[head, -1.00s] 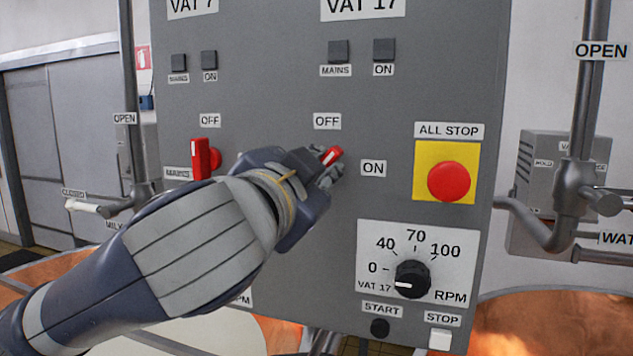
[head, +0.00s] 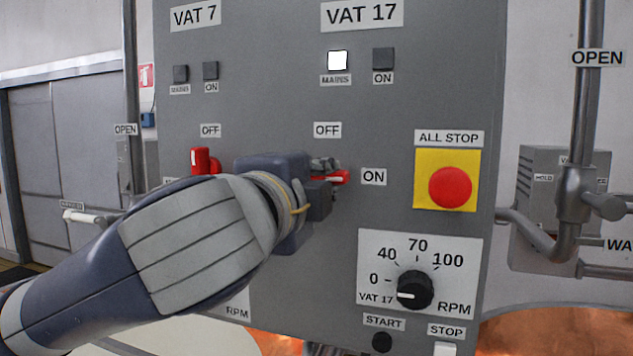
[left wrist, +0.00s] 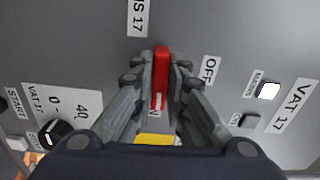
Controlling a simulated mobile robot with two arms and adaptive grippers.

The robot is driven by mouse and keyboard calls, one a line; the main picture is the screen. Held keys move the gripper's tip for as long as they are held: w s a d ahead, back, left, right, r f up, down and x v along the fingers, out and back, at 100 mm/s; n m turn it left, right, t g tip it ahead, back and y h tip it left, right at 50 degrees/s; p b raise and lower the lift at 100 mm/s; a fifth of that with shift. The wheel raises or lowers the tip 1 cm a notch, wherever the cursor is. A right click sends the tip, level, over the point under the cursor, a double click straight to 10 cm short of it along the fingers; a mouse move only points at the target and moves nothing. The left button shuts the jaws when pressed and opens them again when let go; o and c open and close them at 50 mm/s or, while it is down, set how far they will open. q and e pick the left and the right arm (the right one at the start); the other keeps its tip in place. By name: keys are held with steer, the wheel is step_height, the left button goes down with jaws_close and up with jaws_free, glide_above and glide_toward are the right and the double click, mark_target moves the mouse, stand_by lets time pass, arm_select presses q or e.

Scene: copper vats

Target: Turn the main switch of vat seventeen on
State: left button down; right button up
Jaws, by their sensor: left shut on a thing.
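The red main switch of vat seventeen (head: 333,177) lies level in the head view, its tip pointing right at the ON label (head: 373,177). My left gripper (head: 325,178) is shut on it; the gripper hides its left part. In the left wrist view the red handle (left wrist: 161,75) stands between the two fingers of my left gripper (left wrist: 161,90). The MAINS lamp of vat seventeen (head: 337,61) is lit white; it also glows in the left wrist view (left wrist: 268,91). The ON lamp beside it (head: 383,59) is dark. My right gripper is not in view.
The red switch of vat seven (head: 201,160) points up, close to my left wrist. The red ALL STOP button (head: 450,187) sits on a yellow plate at right. Below it is the black RPM dial (head: 415,289). Pipes (head: 588,120) run at the right.

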arm_select(q)
steer(key=shift+f+m, duration=0.1)
steer(key=shift+m, duration=0.3)
steer(key=c, duration=1.8)
jaws_free()
steer(key=shift+o, duration=1)
steer(key=shift+s, duration=0.15)
steer(key=v, duration=1.2)
